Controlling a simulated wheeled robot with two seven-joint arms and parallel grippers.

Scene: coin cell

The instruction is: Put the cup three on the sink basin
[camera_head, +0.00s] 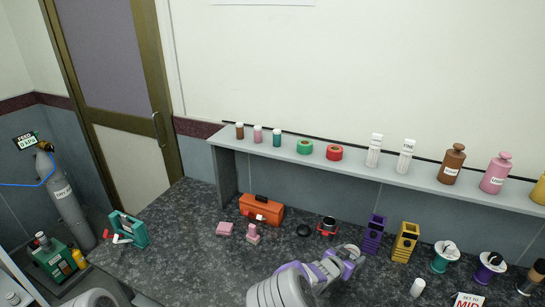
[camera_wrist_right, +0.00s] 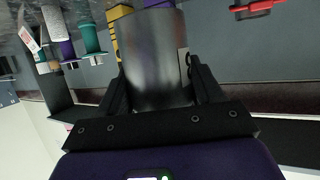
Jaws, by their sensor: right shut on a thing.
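In the right wrist view a dark metallic grey cylinder, which looks like the cup (camera_wrist_right: 153,62), sits between the two black fingers of my right gripper (camera_wrist_right: 160,82). The fingers press on it from both sides. In the head view my right gripper (camera_head: 345,258) is over the front of the dark speckled counter, low in the picture; the cup there is hard to tell from the gripper. A label naming it as cup three is not readable. No sink basin shows in either view. My left gripper is not in view.
On the dark counter (camera_head: 190,215) stand an orange toolbox (camera_head: 262,211), pink blocks (camera_head: 225,229), a purple rack (camera_head: 375,233), a yellow rack (camera_head: 405,242) and a small white bottle (camera_head: 417,287). A grey shelf (camera_head: 350,172) behind carries bottles and tape rolls. The counter's left part is fairly clear.

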